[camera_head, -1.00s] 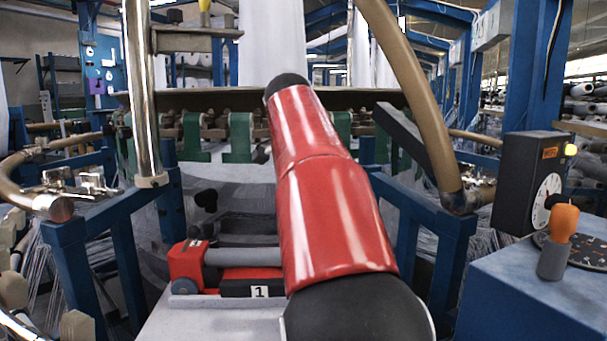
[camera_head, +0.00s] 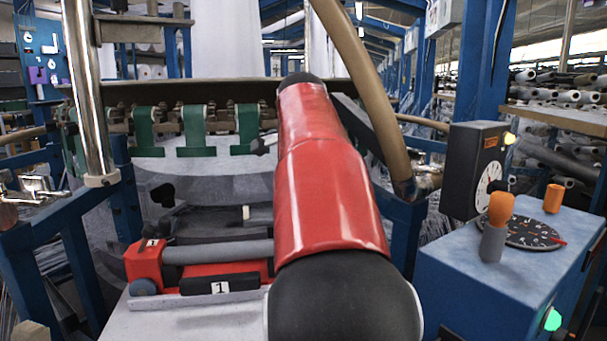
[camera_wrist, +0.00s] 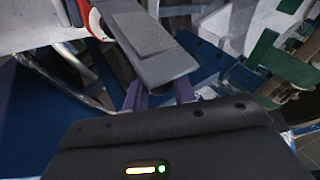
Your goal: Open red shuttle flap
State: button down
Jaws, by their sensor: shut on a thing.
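The red shuttle (camera_head: 146,262), with a grey cylinder and a black block marked "1", lies on a pale surface at lower left in the head view. My red arm covers its right end and hides my gripper there. In the wrist view, my gripper (camera_wrist: 160,84) has two purple fingers closed at the near end of a flat grey piece (camera_wrist: 148,42). This piece looks like the shuttle flap. A red rounded part (camera_wrist: 92,18) sits beside its far end at upper left. How far the flap is tilted is not clear.
A blue control box (camera_head: 500,262) with a dial and orange-topped knobs stands at right. A chrome post (camera_head: 88,90) rises at left. A tan hose (camera_head: 362,85) curves down behind my arm. Green brackets (camera_head: 193,130) line the loom behind the shuttle.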

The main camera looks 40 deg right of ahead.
jog(key=shift+f, duration=0.2)
jog(key=c, duration=1.2)
grip_release()
jog(key=shift+r, duration=0.1)
jog(key=v, duration=0.7)
jog(key=shift+s+a+r+p, duration=0.1)
jog(key=shift+r+p, duration=0.2)
jog(key=shift+p, duration=0.1)
